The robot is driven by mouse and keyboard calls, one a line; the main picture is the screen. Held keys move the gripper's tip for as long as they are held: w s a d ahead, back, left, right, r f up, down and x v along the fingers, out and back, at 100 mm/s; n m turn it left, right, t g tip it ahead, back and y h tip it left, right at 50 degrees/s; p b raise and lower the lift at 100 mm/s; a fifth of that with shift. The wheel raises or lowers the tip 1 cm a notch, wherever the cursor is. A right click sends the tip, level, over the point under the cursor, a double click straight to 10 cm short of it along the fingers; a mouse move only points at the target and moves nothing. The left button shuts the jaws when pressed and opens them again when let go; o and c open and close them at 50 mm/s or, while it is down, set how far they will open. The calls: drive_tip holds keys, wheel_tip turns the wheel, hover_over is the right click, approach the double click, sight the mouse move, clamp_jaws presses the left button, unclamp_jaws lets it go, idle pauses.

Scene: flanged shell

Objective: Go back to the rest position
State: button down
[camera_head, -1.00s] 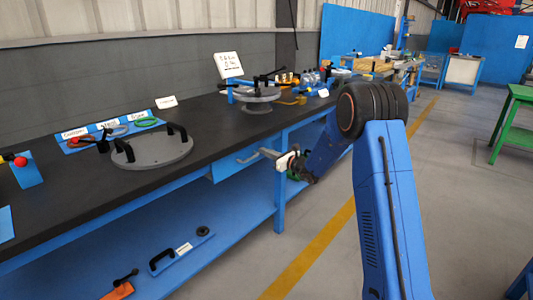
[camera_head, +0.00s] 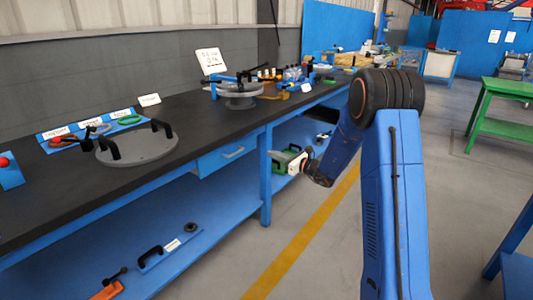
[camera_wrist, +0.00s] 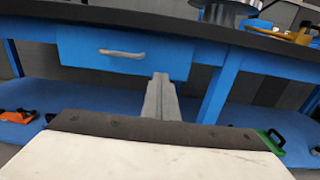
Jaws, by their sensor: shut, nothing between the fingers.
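My gripper (camera_head: 274,159) is in front of the long workbench, below the level of its top, over the aisle side. In the wrist view its fingers (camera_wrist: 161,98) are together with nothing between them. They point towards the bench front, near a blue drawer (camera_wrist: 122,52) with a light handle. The drawer (camera_head: 227,154) also shows in the head view, left of my gripper. My gripper appears apart from the bench. My blue arm fills the right middle of the head view.
On the black bench top (camera_head: 205,128) are a grey disc with black handles (camera_head: 137,146) and a round flanged part (camera_head: 238,90). The lower blue shelf (camera_head: 215,221) holds a black-handled blue plate. A green table (camera_head: 497,130) stands right. The floor between is clear.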

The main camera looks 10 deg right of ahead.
drive_tip(key=s+a+r+n+g, duration=0.3)
drive_tip(key=s+a+n, duration=0.1)
drive_tip(key=s, duration=0.4)
drive_tip(key=s+a+r+n+g+y, duration=0.1)
drive_tip(key=s+a+r+n+g, duration=0.25)
drive_tip(key=s, duration=0.45)
drive_tip(key=s+a+r+n+g, duration=0.25)
drive_tip(key=s+a+n, duration=0.2)
drive_tip(key=s, duration=0.35)
drive_tip(key=s+d+n+g+h, duration=0.2)
drive_tip(key=s+n+h, duration=0.35)
drive_tip(key=s, duration=1.15)
drive_tip(key=s+d+f+n+t+h, duration=0.2)
drive_tip(key=s+d+n+h, duration=0.5)
drive_tip(key=s, duration=1)
drive_tip(key=d+n, duration=0.3)
drive_tip(key=d, duration=0.3)
drive_tip(key=shift+s+d+f, duration=0.25)
drive_tip(key=shift+d+f, duration=0.1)
drive_tip(key=shift+n, duration=0.25)
